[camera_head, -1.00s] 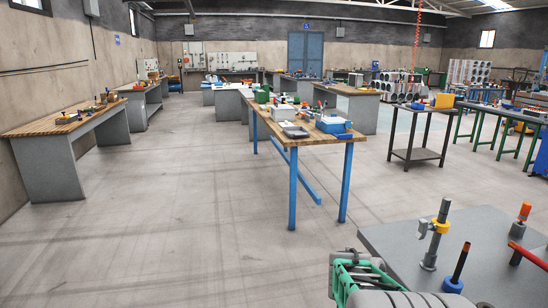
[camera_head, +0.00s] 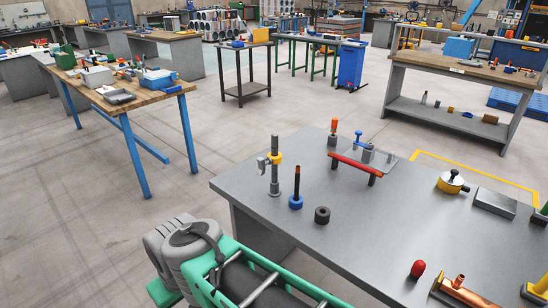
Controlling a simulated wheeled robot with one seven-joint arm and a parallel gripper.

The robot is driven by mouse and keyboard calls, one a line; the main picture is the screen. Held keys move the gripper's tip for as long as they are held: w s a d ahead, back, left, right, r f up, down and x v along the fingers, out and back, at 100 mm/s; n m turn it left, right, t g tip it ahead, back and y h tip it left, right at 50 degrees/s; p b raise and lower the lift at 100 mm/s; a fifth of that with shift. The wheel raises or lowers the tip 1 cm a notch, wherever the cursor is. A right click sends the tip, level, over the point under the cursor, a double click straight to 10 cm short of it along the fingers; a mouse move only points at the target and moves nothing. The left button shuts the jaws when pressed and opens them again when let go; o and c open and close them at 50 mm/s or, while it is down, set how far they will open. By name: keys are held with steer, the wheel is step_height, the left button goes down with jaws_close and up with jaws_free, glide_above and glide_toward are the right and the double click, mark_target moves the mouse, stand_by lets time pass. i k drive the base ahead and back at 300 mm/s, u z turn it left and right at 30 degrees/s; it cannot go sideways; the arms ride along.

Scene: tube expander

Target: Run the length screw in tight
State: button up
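On the grey bench top (camera_head: 330,240) stands a grey post (camera_head: 275,165) with a yellow collar and a grey side piece. Right of it a dark rod with a brown tip stands upright in a blue round base (camera_head: 296,202). A black ring (camera_head: 322,215) lies beside it. Behind are an orange-topped upright tool (camera_head: 332,130), a red bar (camera_head: 357,166) on dark supports, and a blue-handled piece (camera_head: 359,140) on a plate. I cannot tell which part is the length screw. My green and grey arm crosses the bottom; my gripper does not show.
A yellow-collared round part (camera_head: 452,182), a grey block (camera_head: 494,204), a red-capped piece (camera_head: 417,269) and copper pipe fittings (camera_head: 461,290) occupy the bench's right side. The bench's front left is clear. A blue-legged table (camera_head: 130,95) stands left across open floor.

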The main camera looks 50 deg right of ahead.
mark_target(262, 163)
steer(key=z, duration=1.35)
steer(key=k, duration=0.5)
steer(key=u, duration=1.3)
steer(key=i, duration=1.15)
steer(key=z, duration=1.9)
